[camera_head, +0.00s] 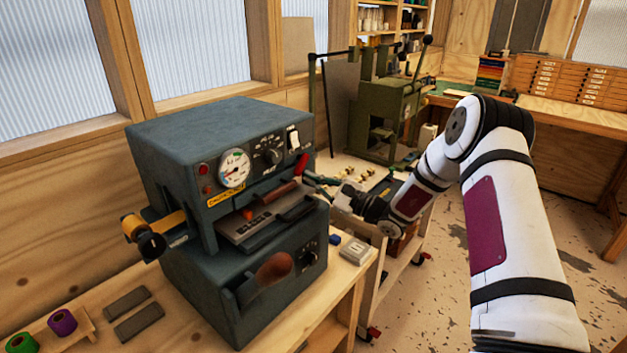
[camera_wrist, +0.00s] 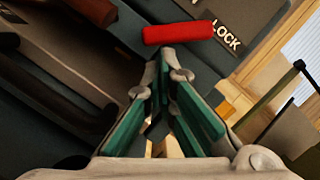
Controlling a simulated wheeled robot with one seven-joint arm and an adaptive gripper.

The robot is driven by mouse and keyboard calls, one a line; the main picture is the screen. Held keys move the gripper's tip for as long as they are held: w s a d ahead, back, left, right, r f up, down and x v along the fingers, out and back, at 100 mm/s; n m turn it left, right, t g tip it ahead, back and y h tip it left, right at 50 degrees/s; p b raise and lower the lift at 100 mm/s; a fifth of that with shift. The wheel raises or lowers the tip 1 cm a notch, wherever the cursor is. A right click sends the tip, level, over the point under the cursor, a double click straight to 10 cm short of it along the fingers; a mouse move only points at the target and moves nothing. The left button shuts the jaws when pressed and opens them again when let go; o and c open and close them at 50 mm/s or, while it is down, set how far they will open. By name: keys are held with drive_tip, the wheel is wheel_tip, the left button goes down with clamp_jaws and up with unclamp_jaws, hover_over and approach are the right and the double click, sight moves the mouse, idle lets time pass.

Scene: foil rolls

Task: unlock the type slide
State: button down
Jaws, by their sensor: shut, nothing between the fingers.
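The dark blue-grey foil machine (camera_head: 165,165) stands on the wooden bench. Its type slide (camera_head: 262,222) is a grey tray with raised blocks in the front opening. A small red lever (camera_head: 301,166) sits on the machine's right front. In the wrist view the red lever (camera_wrist: 178,32) lies nearly level beside lettering that reads LOCK. My gripper (camera_wrist: 167,52) has green-padded fingers shut together at the tips, with nothing held. Its tips are just below the lever in that view; I cannot tell whether they touch. In the head view my gripper (camera_head: 312,178) reaches the machine from the right.
A brown-knobbed handle (camera_head: 273,268) sticks out from the machine's lower front. A yellow foil roll (camera_head: 160,226) is on its left side. Foil rolls and grey blocks (camera_head: 138,321) lie at the bench's left. A small cart (camera_head: 400,255) stands right of the bench.

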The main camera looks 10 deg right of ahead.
drive_tip(key=shift+s+a+m+t, duration=0.25)
drive_tip(key=shift+m+t, duration=0.15)
drive_tip(key=shift+m, duration=0.5)
drive_tip(key=shift+s+a+r+m+t+h+p, duration=0.15)
drive_tip(key=shift+a+m+t+h+p, duration=0.1)
drive_tip(key=shift+m, duration=0.5)
drive_tip(key=shift+s+a+r+m+t+h+p, duration=0.1)
drive_tip(key=shift+s+a+m+t+h+p, duration=0.1)
drive_tip(key=shift+m, duration=0.6)
drive_tip(key=shift+s+a+r+m+t+h+p, duration=0.15)
drive_tip(key=shift+a+m+p, duration=0.1)
drive_tip(key=shift+m, duration=0.5)
drive_tip(key=shift+a, duration=0.15)
drive_tip(key=shift+s+a+r+p, duration=0.2)
drive_tip(key=shift+s+a+p, duration=0.05)
drive_tip(key=shift+p, duration=0.15)
drive_tip(key=v, duration=1.2)
